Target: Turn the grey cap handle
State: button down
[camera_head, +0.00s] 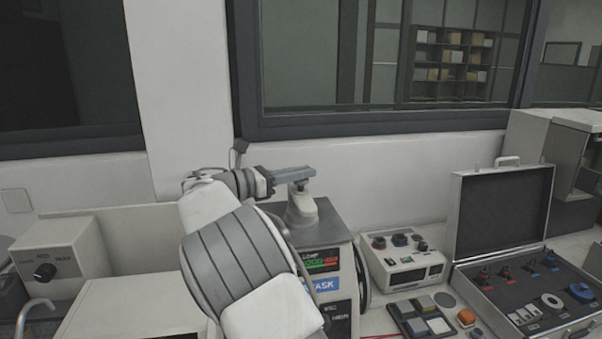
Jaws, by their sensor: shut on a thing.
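The grey cap handle (294,174) is a flat bar on top of the light grey cap (301,207) of the mounting press (330,255). It points to the left and right in the picture. My gripper (268,182) comes from the left and is shut on the left end of the handle. The fingertips are small here, and their exact contact is hard to see. My arm covers the left part of the press. The press front shows a lit display (322,260) with green and red figures.
A white device with knobs (402,262) stands right of the press. Further right is an open silver case (500,215) with red and blue parts. A tray of coloured squares (425,315) lies in front. A beige box with a black knob (62,262) stands at left. A wall and window are behind.

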jog(key=shift+n+t+y+b, duration=0.4)
jog(key=shift+n+t, duration=0.1)
jog(key=shift+t, duration=0.2)
jog(key=n+t+y+b, duration=0.2)
jog(key=t, duration=0.1)
jog(key=n+t+y+b, duration=0.1)
jog(key=shift+s+f+n+y+b, duration=0.1)
jog(key=shift+f+n+y+b, duration=0.2)
jog(key=shift+n+y+b, duration=0.1)
jog(key=n+t+y+b, duration=0.3)
jog(key=y+b, duration=0.1)
jog(key=b, duration=0.1)
jog(key=shift+d+f+y, duration=0.1)
jog(key=shift+y, duration=0.2)
jog(key=n+t+y+b, duration=0.1)
jog(key=n+y+b, duration=0.2)
jog(key=y+b, duration=0.2)
jog(key=shift+n+b, duration=0.3)
jog(key=shift+b, duration=0.65)
jog(key=n+y+b, duration=0.1)
jog(key=y+b, duration=0.1)
jog(key=b, duration=0.1)
jog(key=shift+r, duration=0.2)
jog(key=shift+r+n+y+b, duration=0.15)
jog(key=shift+n+y+b, duration=1.15)
jog(key=shift+b, duration=0.95)
jog(key=shift+y+b, duration=0.45)
jog(key=shift+y, duration=0.05)
